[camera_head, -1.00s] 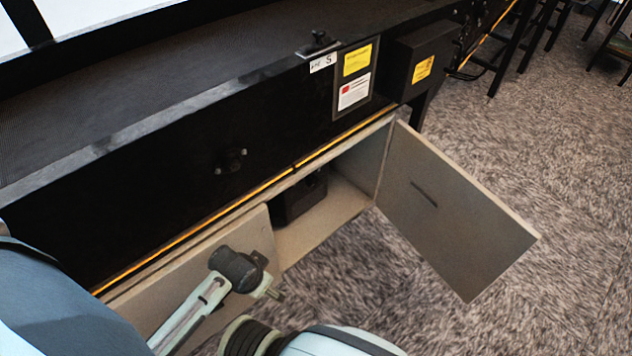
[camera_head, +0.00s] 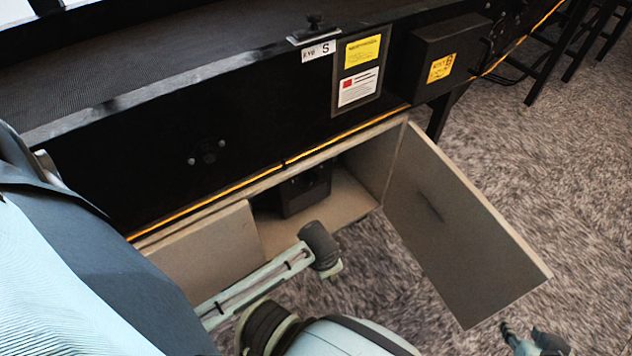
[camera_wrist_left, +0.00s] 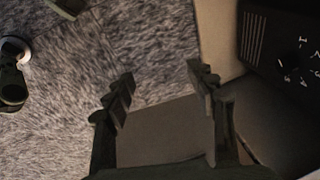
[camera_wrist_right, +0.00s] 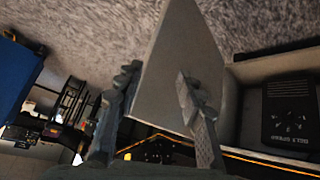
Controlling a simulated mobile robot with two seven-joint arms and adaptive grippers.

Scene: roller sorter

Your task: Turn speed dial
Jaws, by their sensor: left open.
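A black control box (camera_head: 306,190) sits inside the open cabinet under the conveyor. In the right wrist view the box (camera_wrist_right: 291,114) shows a round dial (camera_wrist_right: 288,119) and a "BELT SPEED" label.
The cabinet's right door (camera_head: 445,225) stands wide open and also shows behind the right fingers (camera_wrist_right: 182,60). A left panel (camera_head: 205,240) covers part of the cabinet front. A black box with a yellow label (camera_head: 437,50) hangs on the conveyor side.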

